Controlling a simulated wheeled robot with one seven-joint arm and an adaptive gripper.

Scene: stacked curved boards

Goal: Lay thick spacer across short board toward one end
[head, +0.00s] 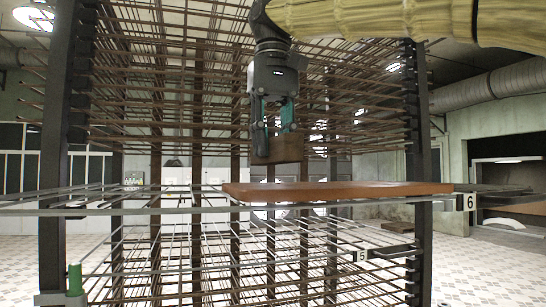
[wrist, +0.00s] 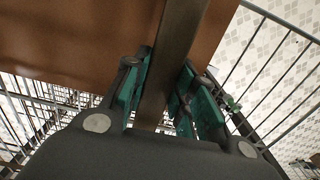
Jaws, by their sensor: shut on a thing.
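The short board (head: 340,191) is an orange-brown flat board lying on the rack shelf marked 6, in the middle right of the head view. It also fills the upper left of the wrist view (wrist: 70,45). My gripper (head: 274,130) points down above the board's left part. It is shut on the thick spacer (head: 285,149), a dark brown block whose lower edge appears above the board in the head view. In the wrist view the spacer (wrist: 172,60) runs between the green finger pads (wrist: 165,97). I cannot tell whether the spacer touches the board.
The rack shelf's metal rods (head: 120,198) are bare left of the board. Dark uprights (head: 419,180) stand at both sides. Dense rows of rods (head: 180,90) fill the rack behind and above my gripper. A lower shelf carries the label 5 (head: 362,256).

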